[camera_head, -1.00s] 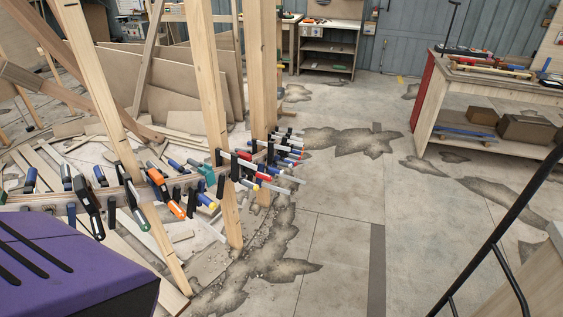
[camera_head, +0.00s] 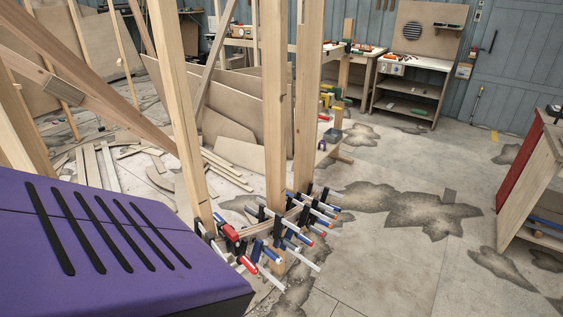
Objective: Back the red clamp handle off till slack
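Several bar clamps grip a curved wooden stringer (camera_head: 262,228) at the foot of upright wooden posts, low in the middle of the head view. A clamp with a thick red handle (camera_head: 231,232) sits at the left of the cluster. Another clamp with a red end (camera_head: 248,264) is just below it. Other clamps have blue, white and black parts. I cannot tell which red one the task means, nor how tight any is. The stringer's left part is hidden behind a purple slotted body in the lower left. Neither of my grippers shows.
Upright posts (camera_head: 275,100) rise around the stringer. Loose boards (camera_head: 95,170) and leaning sheets (camera_head: 225,100) lie behind, on the left. A red-sided workbench (camera_head: 520,170) stands at the right edge. The cracked concrete floor (camera_head: 395,260) between is mostly clear.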

